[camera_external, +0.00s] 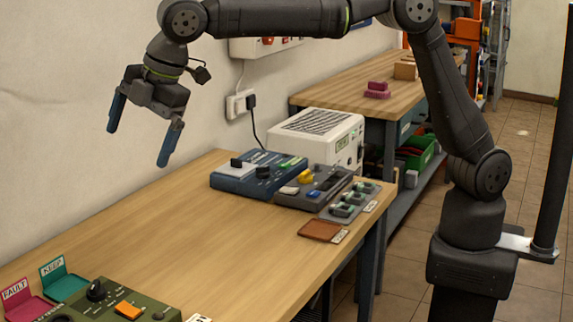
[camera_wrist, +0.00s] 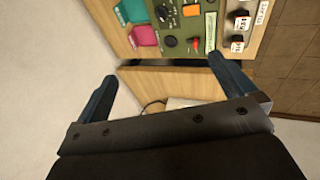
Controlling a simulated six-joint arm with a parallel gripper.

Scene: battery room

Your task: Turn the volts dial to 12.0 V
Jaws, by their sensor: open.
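My gripper (camera_external: 142,143) is open and empty, high above the left side of the wooden table. Its two blue fingers also show in the wrist view (camera_wrist: 163,72). No volts label is readable, so I cannot tell which knob is the volts dial. An olive green panel (camera_external: 140,297) at the table's near left has a black knob (camera_external: 96,291) and an orange part (camera_external: 128,311). The wrist view shows that panel beyond my fingers, with a black knob (camera_wrist: 170,41) and a red knob (camera_wrist: 194,44). A blue unit (camera_external: 240,184) has a black knob (camera_external: 263,172).
A grey unit (camera_external: 297,201) with a yellow knob (camera_external: 305,176) stands beside the blue unit. A white vented box (camera_external: 350,134) is behind them. Teal (camera_external: 66,287) and pink (camera_external: 28,310) trays lie near the green panel. The table's middle (camera_external: 170,225) is clear.

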